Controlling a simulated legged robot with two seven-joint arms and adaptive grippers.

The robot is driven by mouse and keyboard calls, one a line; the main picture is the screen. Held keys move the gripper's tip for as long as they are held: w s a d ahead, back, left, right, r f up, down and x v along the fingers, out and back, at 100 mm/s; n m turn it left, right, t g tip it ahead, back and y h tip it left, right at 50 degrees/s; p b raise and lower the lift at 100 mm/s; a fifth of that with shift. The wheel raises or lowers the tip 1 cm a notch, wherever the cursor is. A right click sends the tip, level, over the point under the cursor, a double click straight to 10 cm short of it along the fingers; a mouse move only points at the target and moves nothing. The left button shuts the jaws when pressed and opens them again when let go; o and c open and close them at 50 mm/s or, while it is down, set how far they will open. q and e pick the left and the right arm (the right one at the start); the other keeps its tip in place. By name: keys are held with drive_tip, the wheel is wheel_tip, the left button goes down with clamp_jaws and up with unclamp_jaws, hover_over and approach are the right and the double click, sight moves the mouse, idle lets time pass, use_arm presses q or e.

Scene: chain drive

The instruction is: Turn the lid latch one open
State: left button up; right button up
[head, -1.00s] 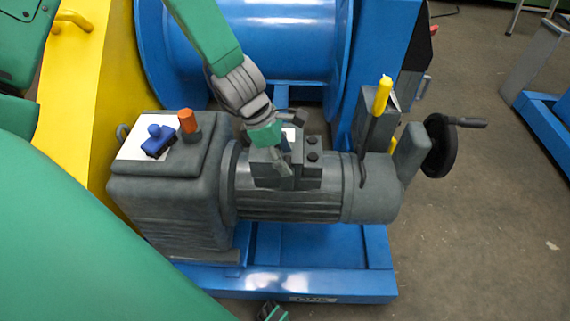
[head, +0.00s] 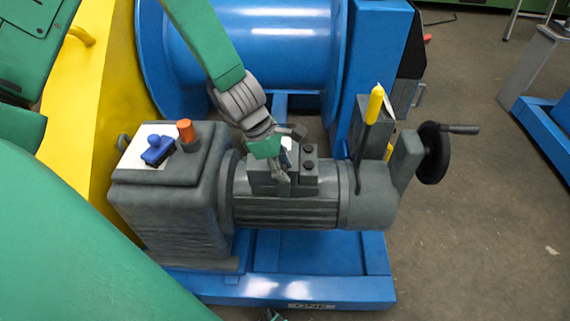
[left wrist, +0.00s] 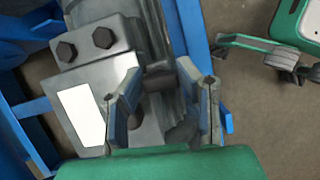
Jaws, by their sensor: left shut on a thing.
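The grey motor (head: 290,208) lies across the middle of the head view, with a box with dark bolts (head: 309,165) on top. My left gripper (head: 282,176) reaches down onto the left part of this box. In the left wrist view, its two fingers (left wrist: 165,112) are shut around a small dark grey piece (left wrist: 158,80) beside the bolted box face (left wrist: 90,75). I take this piece for the latch. Its exact turn is hidden by the fingers. My right gripper (left wrist: 268,50) shows partly at the upper right of the left wrist view, away from the motor.
A yellow-handled lever (head: 375,103) and a handwheel (head: 432,152) stand at the motor's right. A gearbox (head: 175,205) with an orange knob (head: 186,130) and blue handle (head: 157,150) is at left. The blue drum (head: 285,45) is behind.

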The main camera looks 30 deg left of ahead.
use_arm(q)
drive_tip(key=m+p, duration=0.1)
drive_tip(key=p, duration=0.1)
drive_tip(key=m+g+p, duration=0.1)
drive_tip(key=m+p, duration=0.3)
drive_tip(key=p, duration=0.1)
drive_tip(key=shift+a+r+g+h, duration=0.2)
drive_tip(key=shift+a+g+h, duration=0.1)
drive_tip(key=shift+g, duration=0.1)
drive_tip(key=m+g+p, duration=0.1)
drive_tip(key=m+p, duration=0.1)
drive_tip(key=shift+f+m, duration=0.1)
drive_tip(key=shift+m, duration=0.2)
drive_tip(key=m+p, duration=0.1)
drive_tip(key=m, duration=0.1)
drive_tip(key=m+g, duration=0.1)
drive_tip(key=m, duration=0.1)
drive_tip(key=shift+w+m+g+y+p, duration=0.1)
drive_tip(key=shift+m+g+y+p, duration=0.2)
drive_tip(key=shift+y+p, duration=0.1)
drive_tip(key=m, duration=0.2)
drive_tip(key=m+g+y, duration=0.1)
drive_tip(key=m, duration=0.1)
drive_tip(key=shift+w+a+m+p, duration=0.1)
drive_tip(key=shift+a+m+p, duration=0.05)
drive_tip(key=shift+m+p, duration=0.15)
drive_tip(key=o, duration=1.1)
drive_tip(key=shift+o, duration=0.2)
drive_tip(key=shift+f, duration=0.15)
